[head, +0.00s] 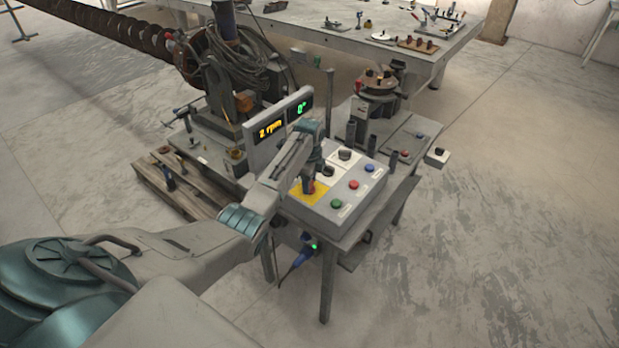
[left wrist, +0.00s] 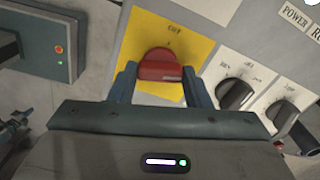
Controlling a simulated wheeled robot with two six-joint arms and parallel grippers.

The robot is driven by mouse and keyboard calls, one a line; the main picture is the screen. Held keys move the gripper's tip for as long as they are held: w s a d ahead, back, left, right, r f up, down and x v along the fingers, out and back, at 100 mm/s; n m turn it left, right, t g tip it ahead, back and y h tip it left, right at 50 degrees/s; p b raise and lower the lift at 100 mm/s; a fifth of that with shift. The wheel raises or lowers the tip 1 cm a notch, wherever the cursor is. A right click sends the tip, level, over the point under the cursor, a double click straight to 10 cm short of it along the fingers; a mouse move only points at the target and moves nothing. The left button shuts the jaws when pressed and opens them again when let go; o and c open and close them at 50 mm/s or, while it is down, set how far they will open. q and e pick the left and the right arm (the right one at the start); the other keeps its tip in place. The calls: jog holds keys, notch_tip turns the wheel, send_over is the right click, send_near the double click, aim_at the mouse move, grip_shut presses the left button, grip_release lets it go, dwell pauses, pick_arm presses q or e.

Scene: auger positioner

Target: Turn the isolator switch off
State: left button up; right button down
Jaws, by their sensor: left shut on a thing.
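The isolator switch is a red knob (left wrist: 160,66) on a yellow plate (left wrist: 182,40) in the left wrist view. In the head view the yellow plate (head: 318,189) is at the left end of the grey control box (head: 340,205), with the knob (head: 309,186) partly hidden by my gripper. My left gripper (left wrist: 160,82) has one blue finger on each side of the red knob and is shut on it. The knob's grip lies roughly crosswise in the left wrist view. The lettering on the plate is too blurred to read fully. My right gripper is not seen.
Two black knobs (left wrist: 235,93) and (left wrist: 282,113) sit beside the yellow plate. Green (head: 336,203), red (head: 354,184) and blue (head: 369,168) buttons line the box front. A display (head: 270,128) stands behind it. Open floor (head: 480,250) lies to the right.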

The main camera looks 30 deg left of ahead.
pick_arm(q)
jog(key=n+p, duration=0.1)
jog(key=n, duration=0.1)
jog(key=n+p, duration=0.1)
jog(key=shift+r+n, duration=0.2)
jog(key=shift+n, duration=0.2)
jog(key=n+p, duration=0.1)
jog(key=n, duration=0.1)
jog(key=shift+n, duration=0.3)
jog(key=n, duration=0.3)
jog(key=shift+f+n, duration=0.1)
jog(key=shift+n, duration=0.2)
jog(key=n, duration=0.4)
jog(key=shift+w, duration=0.1)
jog(key=shift+n, duration=0.4)
jog(key=o, duration=1)
